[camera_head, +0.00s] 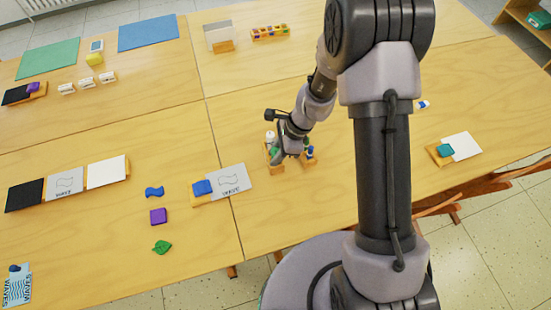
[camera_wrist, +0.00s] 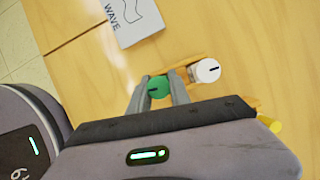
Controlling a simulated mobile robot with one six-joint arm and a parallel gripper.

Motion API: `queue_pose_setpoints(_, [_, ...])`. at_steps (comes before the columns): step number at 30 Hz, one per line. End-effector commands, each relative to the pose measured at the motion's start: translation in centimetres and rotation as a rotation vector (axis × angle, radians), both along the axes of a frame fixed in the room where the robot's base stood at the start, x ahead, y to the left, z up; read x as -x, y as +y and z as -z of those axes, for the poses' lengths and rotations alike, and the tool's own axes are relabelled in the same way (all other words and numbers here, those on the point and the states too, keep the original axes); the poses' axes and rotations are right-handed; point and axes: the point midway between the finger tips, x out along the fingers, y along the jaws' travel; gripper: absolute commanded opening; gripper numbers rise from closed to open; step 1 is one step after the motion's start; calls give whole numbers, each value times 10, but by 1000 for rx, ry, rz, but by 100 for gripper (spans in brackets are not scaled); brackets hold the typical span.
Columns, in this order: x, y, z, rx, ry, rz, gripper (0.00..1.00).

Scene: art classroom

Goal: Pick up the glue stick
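A round green-topped piece (camera_wrist: 158,88) with a dark mark stands between the two fingers of my gripper (camera_wrist: 158,92) in the wrist view. The fingers lie close against both its sides, and its lower part is hidden. A white round-topped piece (camera_wrist: 207,71) with a dark mark stands just to the right, outside the fingers. I cannot tell for certain which of the two is the glue stick. In the head view my gripper (camera_head: 287,146) is low over a small wooden holder (camera_head: 274,166), with the white top (camera_head: 270,136) beside it.
A blue piece (camera_head: 309,151) stands close to the right of my gripper. A grey WAVE card (camera_head: 234,180) and a blue block (camera_head: 202,187) lie to the left. A purple block (camera_head: 158,216) and a green leaf shape (camera_head: 161,247) are farther left. Bare table lies in front.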

Motion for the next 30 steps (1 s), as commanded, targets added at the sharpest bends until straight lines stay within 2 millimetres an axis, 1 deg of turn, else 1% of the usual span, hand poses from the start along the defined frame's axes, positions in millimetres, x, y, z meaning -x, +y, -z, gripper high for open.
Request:
queue_pose_setpoints(7, [0, 0, 0, 0, 0, 0, 0])
queue_pose_setpoints(9, [0, 0, -6, 0, -1, 0, 0])
queue_pose_setpoints(11, [-1, 0, -18, 0, -2, 1, 0])
queue_pose_setpoints(15, [-1, 0, -60, 0, -4, 0, 0])
queue_pose_setpoints(18, [-1, 0, -83, 0, -2, 0, 0])
queue_pose_setpoints(21, [-1, 0, -97, 0, -3, -1, 0])
queue_pose_setpoints(24, [0, 0, -101, -1, 0, 1, 0])
queue_pose_setpoints(30, [0, 0, -100, 0, 0, 1, 0])
